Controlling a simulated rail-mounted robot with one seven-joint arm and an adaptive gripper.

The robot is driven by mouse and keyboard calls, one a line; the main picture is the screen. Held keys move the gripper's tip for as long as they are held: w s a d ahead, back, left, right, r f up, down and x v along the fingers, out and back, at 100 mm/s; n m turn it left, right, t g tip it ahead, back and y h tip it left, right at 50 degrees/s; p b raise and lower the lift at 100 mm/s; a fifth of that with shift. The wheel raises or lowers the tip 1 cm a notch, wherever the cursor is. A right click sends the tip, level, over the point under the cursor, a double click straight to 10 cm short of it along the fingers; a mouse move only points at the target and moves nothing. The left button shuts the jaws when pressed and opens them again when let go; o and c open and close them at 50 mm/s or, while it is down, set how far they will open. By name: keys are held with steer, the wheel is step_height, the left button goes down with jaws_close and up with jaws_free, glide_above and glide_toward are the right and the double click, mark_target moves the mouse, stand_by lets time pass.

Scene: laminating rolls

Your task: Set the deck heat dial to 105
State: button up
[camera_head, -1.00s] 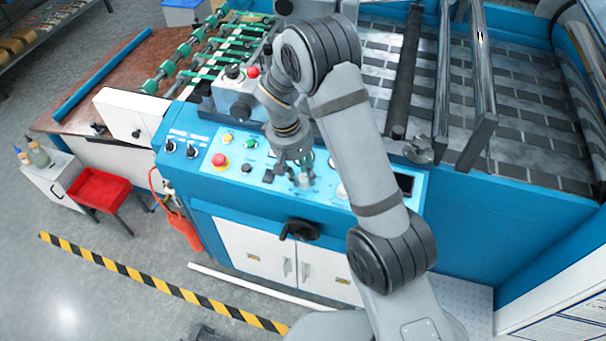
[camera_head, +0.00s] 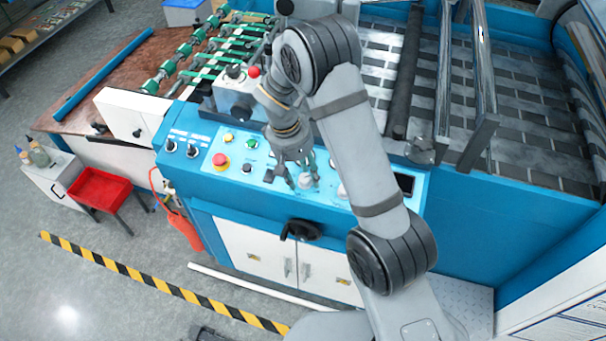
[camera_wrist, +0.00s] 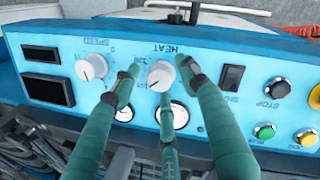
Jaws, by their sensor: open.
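The deck heat dial (camera_wrist: 161,75) is a white round knob under the word HEAT, which reads upside down in the wrist view. Numbers are printed around it, one looking like 120. A mark shows on its lower left, but the exact setting is too small to read. My gripper (camera_wrist: 161,78) is open, with its three green-grey fingers spread around the dial. A clear gap shows between the fingers and the knob on the sides; contact at the middle finger cannot be told. In the head view, my gripper (camera_head: 302,174) is over the panel at the dial (camera_head: 306,181).
The speed dial (camera_wrist: 91,66) is beside the heat dial. Two round gauges sit close to the fingers. A red emergency button (camera_head: 220,161) is farther left.

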steer(key=shift+r, duration=0.1)
step_height(320, 180, up, 12)
steer(key=a, duration=0.2)
steer(key=shift+a+f, duration=0.15)
steer(key=shift+f, duration=0.05)
steer(key=shift+s+f, duration=0.1)
steer(key=shift+s, duration=0.05)
stand_by(0.3)
steer(key=f, duration=0.4)
steer(key=d+f, duration=0.1)
steer(key=f, duration=0.2)
steer(key=d+f, duration=0.1)
steer(key=f, duration=0.3)
steer(key=shift+w+d+f, duration=0.15)
steer(key=shift+w+f, duration=0.05)
steer(key=shift+f, duration=0.1)
